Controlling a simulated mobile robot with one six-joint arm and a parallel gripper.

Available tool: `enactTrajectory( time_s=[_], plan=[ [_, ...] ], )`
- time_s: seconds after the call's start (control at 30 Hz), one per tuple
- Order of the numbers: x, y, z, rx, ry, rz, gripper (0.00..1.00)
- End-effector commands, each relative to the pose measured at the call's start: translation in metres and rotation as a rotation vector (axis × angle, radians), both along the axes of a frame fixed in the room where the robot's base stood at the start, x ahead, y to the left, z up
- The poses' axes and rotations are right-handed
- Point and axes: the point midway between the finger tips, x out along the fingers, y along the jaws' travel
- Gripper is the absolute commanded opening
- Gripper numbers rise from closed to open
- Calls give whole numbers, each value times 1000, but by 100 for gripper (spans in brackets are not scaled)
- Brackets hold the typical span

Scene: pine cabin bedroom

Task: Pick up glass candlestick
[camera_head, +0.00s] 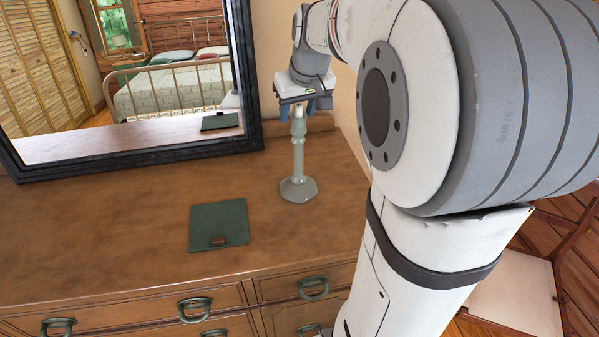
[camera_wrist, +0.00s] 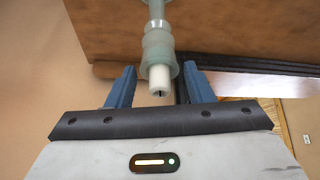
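The glass candlestick (camera_head: 298,160) is pale green-grey and stands upright on the dresser top, near its right end. It has a faceted base and a slim stem. A short white candle stub sits in its top. My gripper (camera_head: 308,104) is at the top of the candlestick, seen from the side. In the wrist view the candlestick (camera_wrist: 158,45) runs down from the top edge, its candle end lying between the two blue fingers of my gripper (camera_wrist: 160,88). The fingers are apart, with a visible gap on each side of the candle.
A dark green folder-like item (camera_head: 218,225) with a brown tab lies left of the candlestick on the wooden dresser (camera_head: 120,240). A dark-framed mirror (camera_head: 255,110) stands behind, reflecting a bed. The wall is close behind my gripper. The dresser top at left is clear.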

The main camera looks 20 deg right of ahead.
Motion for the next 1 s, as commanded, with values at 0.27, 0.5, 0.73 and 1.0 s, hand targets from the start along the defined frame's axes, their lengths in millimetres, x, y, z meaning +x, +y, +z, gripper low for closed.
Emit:
enactTrajectory(
  time_s=[0.27,0.5,0.73,1.0],
  plan=[
    [0,0,0,0,0,-1,24],
    [0,-1,0,-1,0,-1,5],
    [0,-1,0,0,0,-2,0],
    [0,-1,1,-1,-2,-3,0]
  ],
)
